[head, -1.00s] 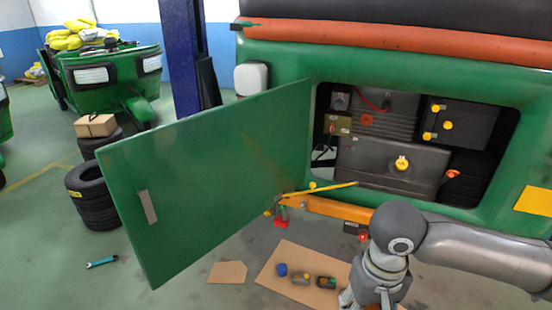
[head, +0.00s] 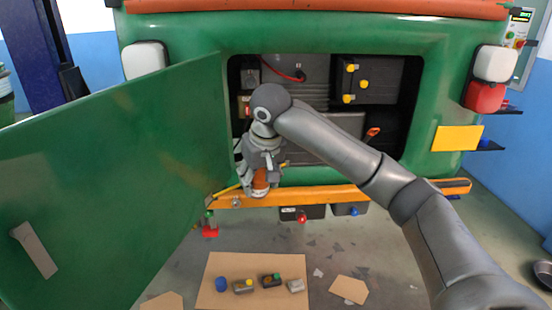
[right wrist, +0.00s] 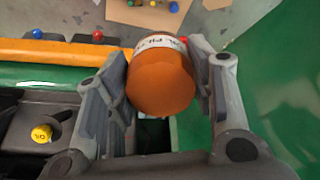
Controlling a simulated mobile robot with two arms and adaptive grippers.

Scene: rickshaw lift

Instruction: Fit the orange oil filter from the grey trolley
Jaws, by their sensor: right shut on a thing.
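The orange oil filter (head: 261,182), with a white label band, is in my right gripper (head: 257,178) in front of the lower left part of the engine bay (head: 345,118). In the right wrist view the filter (right wrist: 162,84) sits between both fingers of the right gripper (right wrist: 160,70), which press its sides. A dark gap with a green edge shows just behind the filter there. The filter's seat cannot be made out. A yellow oil cap (right wrist: 41,134) is on the dark engine part at left. The grey trolley and my left gripper are out of view.
The open green door (head: 120,170) stands at the left. An orange bumper bar (head: 330,192) runs below the bay. Cardboard (head: 222,264) with several small parts lies on the floor below.

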